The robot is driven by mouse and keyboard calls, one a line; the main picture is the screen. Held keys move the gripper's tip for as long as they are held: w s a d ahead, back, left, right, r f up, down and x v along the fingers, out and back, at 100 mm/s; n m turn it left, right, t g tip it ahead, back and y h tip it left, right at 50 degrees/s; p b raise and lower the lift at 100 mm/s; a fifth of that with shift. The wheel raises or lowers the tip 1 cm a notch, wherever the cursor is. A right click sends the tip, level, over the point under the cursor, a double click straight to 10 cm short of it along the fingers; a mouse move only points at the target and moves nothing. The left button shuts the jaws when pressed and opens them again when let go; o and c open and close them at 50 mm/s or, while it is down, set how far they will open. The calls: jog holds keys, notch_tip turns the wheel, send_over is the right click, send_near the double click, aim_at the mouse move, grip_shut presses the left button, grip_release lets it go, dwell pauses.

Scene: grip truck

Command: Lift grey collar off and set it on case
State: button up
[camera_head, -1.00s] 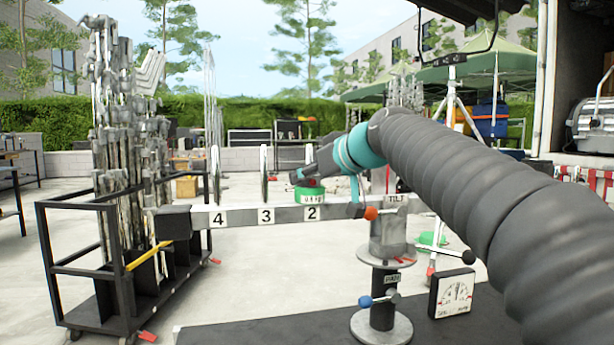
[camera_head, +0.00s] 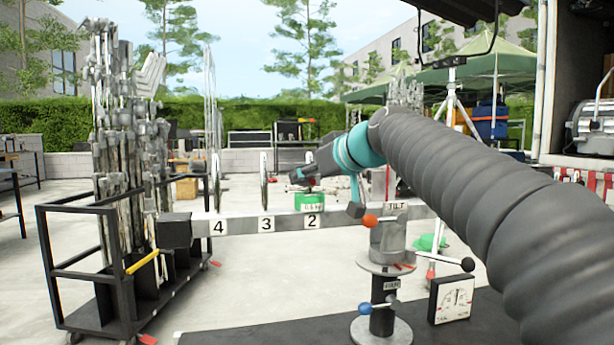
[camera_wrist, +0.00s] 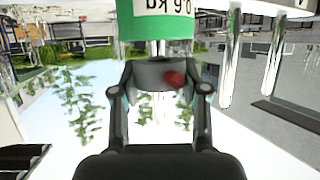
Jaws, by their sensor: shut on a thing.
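The grey collar (camera_wrist: 150,73) with a red knob (camera_wrist: 175,79) sits between my gripper's fingers in the wrist view. My gripper (camera_wrist: 159,88) is shut on it. The collar is apart from the green weight (camera_wrist: 156,22), with a bare stretch of thin rod between them; the wrist picture is upside down. In the head view my gripper (camera_head: 299,178) is just above the green weight (camera_head: 310,201), which sits on the numbered beam (camera_head: 340,220). My gripper mostly hides the collar there. I cannot tell which thing is the case.
The beam rests on a grey post with lever knobs (camera_head: 370,220). A dial box (camera_head: 452,297) stands at its right. A black cart of metal stands (camera_head: 120,200) is at left.

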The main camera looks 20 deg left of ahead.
jog(key=shift+r, duration=0.4)
jog(key=shift+r+p, duration=0.6)
jog(key=shift+r, duration=1.9)
jog(key=shift+r, duration=0.1)
